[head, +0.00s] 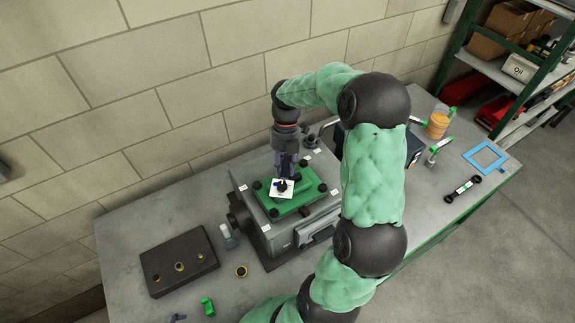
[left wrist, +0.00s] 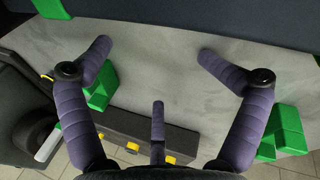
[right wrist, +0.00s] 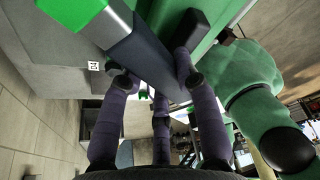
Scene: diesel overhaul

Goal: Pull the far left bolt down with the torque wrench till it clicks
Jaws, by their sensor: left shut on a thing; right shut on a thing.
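A green plate (head: 300,201) lies on the grey engine block (head: 300,236), with dark bolts around its edge, one at its left corner (head: 258,184). My right gripper (head: 284,178) is above the plate. In the right wrist view its fingers (right wrist: 155,78) are closed around a grey and dark bar with a green part, apparently the torque wrench (right wrist: 135,52). The arm and fingers hide much of it, and I cannot tell which bolt it meets. In the left wrist view my left gripper (left wrist: 155,55) has its fingers spread wide, with nothing visible between them, over the table.
A dark tray (head: 180,262) with several fittings lies at the left of the table (head: 125,225). A ring (head: 241,271), a small bottle (head: 228,237) and a green block (head: 208,306) are nearby. A blue frame (head: 485,157) and an orange jar (head: 438,122) are at the right. The wall is close behind.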

